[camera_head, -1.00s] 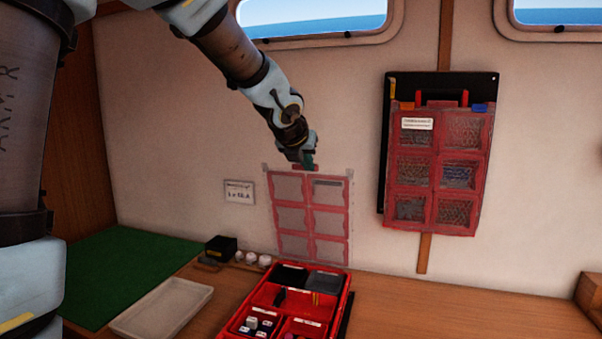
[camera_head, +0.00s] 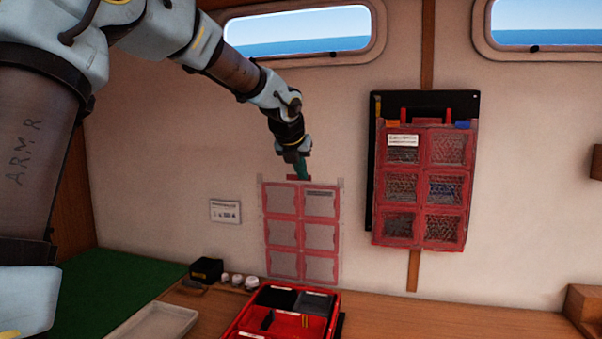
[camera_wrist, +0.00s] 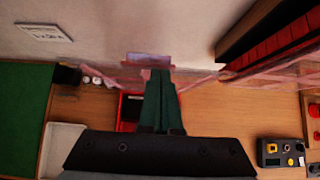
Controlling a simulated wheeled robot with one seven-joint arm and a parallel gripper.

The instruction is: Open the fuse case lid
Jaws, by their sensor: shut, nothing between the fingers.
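The red fuse case (camera_head: 247,328) sits on the counter, with its inner compartments showing. Its lid (camera_head: 301,232), a see-through panel with red-framed windows, stands upright behind it, close to the wall. In the wrist view the lid (camera_wrist: 205,82) shows edge-on as a pink strip. A small red tab (camera_head: 299,178) is at the lid's top edge. My gripper (camera_head: 303,174) is shut and empty, its dark green fingers right at this tab; I cannot tell whether they touch it. In the wrist view the fingertips (camera_wrist: 161,74) overlap the tab (camera_wrist: 147,60). The front of the case is cut off.
A second red case (camera_head: 424,185) hangs on a black board on the wall to the right. A pale tray (camera_head: 158,325), a black box (camera_head: 206,270) and small white pots (camera_head: 237,280) lie left of the fuse case.

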